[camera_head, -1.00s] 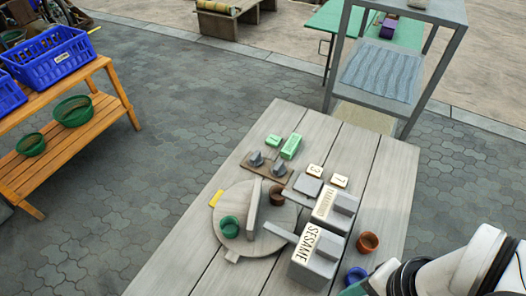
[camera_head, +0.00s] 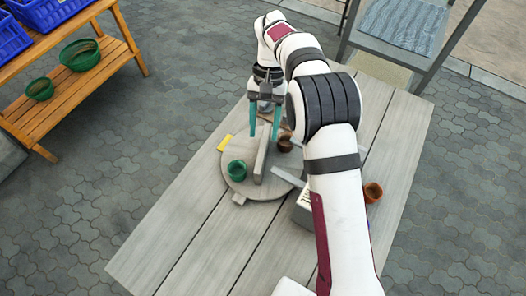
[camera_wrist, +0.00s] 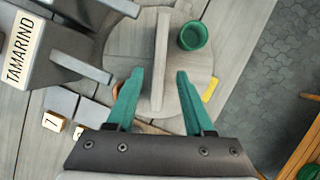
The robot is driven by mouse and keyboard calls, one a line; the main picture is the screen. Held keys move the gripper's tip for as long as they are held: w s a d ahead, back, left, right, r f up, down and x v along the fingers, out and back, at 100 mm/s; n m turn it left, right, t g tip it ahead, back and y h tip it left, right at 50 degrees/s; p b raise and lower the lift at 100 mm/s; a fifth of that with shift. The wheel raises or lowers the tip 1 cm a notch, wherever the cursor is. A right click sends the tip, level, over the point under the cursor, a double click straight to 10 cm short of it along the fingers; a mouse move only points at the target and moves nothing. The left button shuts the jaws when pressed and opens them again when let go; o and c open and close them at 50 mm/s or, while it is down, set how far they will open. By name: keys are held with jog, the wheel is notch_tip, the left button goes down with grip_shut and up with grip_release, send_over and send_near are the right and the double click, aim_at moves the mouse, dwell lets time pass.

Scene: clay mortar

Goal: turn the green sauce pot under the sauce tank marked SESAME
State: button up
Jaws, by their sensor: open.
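The green sauce pot (camera_head: 237,170) sits upright on a round grey turntable (camera_head: 239,185), left of its raised bar (camera_head: 261,160). In the wrist view the green pot (camera_wrist: 193,36) is right of the bar (camera_wrist: 161,50). A brown pot (camera_head: 285,142) is across the bar. My gripper (camera_head: 263,137) is open and empty above the turntable, its fingers on either side of the bar in the wrist view (camera_wrist: 160,74). A grey tank (camera_head: 303,212) is mostly hidden by my arm; no SESAME label is readable now. The TAMARIND tank (camera_wrist: 20,48) shows in the wrist view.
A yellow marker (camera_head: 225,143) lies beside the turntable. An orange-brown pot (camera_head: 373,192) stands at the right of the table. Tank spouts (camera_wrist: 82,66) reach toward the turntable. The near left tabletop is clear. A wooden rack (camera_head: 85,80) stands apart at left.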

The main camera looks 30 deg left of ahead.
aim_at(262, 157)
jog(key=x, duration=0.9)
jog(key=shift+f, duration=0.15)
grip_shut()
dwell(1.0)
